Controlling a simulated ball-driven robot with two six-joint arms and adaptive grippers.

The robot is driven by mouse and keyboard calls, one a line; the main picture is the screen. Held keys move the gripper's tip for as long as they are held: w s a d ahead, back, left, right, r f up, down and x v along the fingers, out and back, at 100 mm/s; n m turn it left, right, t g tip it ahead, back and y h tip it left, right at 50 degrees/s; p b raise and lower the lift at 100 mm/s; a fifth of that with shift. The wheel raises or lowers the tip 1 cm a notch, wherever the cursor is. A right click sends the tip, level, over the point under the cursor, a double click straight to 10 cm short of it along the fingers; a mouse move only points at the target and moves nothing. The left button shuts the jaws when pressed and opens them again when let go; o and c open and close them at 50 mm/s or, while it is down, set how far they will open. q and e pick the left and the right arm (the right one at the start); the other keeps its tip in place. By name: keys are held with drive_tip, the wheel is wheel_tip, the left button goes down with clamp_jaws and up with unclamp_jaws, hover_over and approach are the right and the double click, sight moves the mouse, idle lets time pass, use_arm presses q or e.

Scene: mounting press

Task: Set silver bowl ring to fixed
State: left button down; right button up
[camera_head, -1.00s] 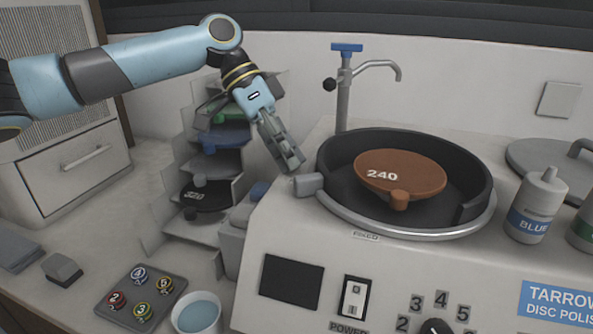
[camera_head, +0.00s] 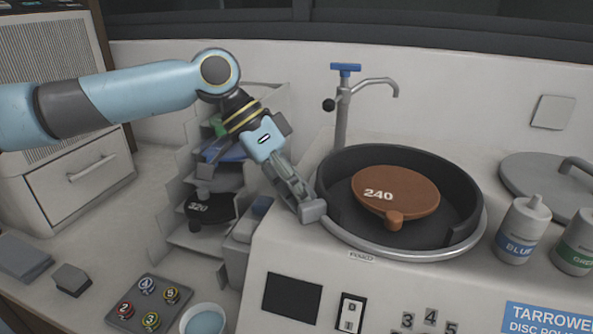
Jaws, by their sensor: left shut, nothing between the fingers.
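The silver bowl ring (camera_head: 425,254) runs around the lower rim of the black bowl (camera_head: 330,178) on the polisher. Its grey tab (camera_head: 312,211) sticks out at the ring's left side. A small label (camera_head: 361,256), too blurred to read clearly now, is on the housing in front of the ring, to the right of the tab. My left gripper (camera_head: 303,199) is shut and empty. Its fingertips are at the tab's upper left side and appear to touch it. My right gripper is not in view.
An orange-brown 240 disc (camera_head: 395,190) lies in the bowl. A tap (camera_head: 343,105) stands behind it. A stepped disc rack (camera_head: 262,105) is behind my left gripper. Bottles (camera_head: 521,230) stand at the right. The power switch (camera_head: 350,313) is on the front panel.

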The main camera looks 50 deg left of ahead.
sight(330, 235)
use_arm(q)
drive_tip(key=shift+n, duration=0.4)
drive_tip(key=d, duration=0.1)
drive_tip(key=s+d, duration=0.1)
drive_tip(key=d, duration=0.1)
drive_tip(key=s+d, duration=0.1)
drive_tip(key=d, duration=0.1)
drive_tip(key=shift+r, duration=0.15)
drive_tip(key=shift+a, duration=0.15)
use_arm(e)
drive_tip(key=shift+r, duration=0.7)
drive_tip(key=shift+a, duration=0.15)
use_arm(q)
wheel_tip(330, 235, up, 10)
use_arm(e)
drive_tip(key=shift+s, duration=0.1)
